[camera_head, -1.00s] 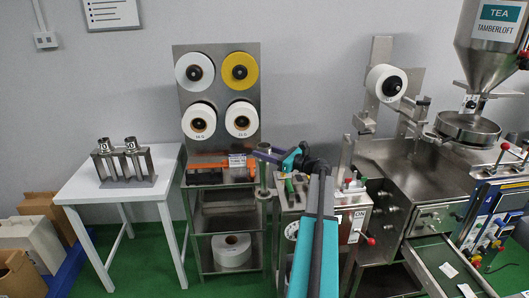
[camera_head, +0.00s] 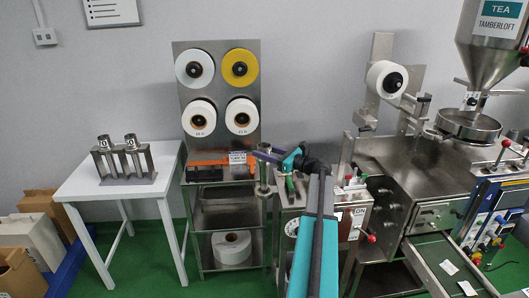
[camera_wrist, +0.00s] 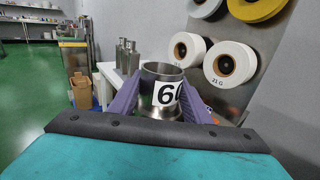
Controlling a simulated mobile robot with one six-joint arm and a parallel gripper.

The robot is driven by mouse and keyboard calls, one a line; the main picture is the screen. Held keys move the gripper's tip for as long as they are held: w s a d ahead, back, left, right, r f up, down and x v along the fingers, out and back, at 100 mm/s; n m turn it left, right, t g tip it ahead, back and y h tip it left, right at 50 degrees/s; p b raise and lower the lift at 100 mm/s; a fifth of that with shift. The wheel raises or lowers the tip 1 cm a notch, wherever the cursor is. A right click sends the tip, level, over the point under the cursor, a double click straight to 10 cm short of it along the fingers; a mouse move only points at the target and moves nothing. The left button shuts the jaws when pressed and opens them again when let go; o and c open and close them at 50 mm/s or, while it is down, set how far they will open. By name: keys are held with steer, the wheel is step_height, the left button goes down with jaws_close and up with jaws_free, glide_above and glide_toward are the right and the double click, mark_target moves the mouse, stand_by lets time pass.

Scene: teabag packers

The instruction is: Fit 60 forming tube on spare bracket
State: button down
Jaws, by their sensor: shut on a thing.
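My gripper (camera_wrist: 160,100) is shut on a steel forming tube (camera_wrist: 160,75) with a white label reading "60". In the wrist view the tube stands upright between the purple fingers, its open top facing up. In the head view the held tube (camera_head: 264,172) hangs between the reel rack and the tool cart. A steel stand (camera_head: 128,179) on the white table at left holds two other tubes (camera_head: 131,141). It also shows behind the held tube in the wrist view (camera_wrist: 124,58). I cannot tell which part is the spare bracket.
A reel rack (camera_head: 217,60) with paper reels is close to the left of my gripper. The tool cart (camera_head: 350,215) and packing machine (camera_head: 400,160) stand at right. The white table (camera_head: 85,190) has bare room around the stand. Cardboard boxes (camera_head: 40,240) lie at far left.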

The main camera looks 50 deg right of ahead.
mark_target(268, 167)
steer(key=shift+f+b, duration=2.4)
steer(key=shift+f, duration=2.8)
stand_by(1.4)
steer(key=shift+r, duration=0.25)
steer(key=shift+r+p, duration=0.4)
steer(key=shift+r, duration=0.05)
steer(key=shift+r+p, duration=0.55)
steer(key=shift+r, duration=0.4)
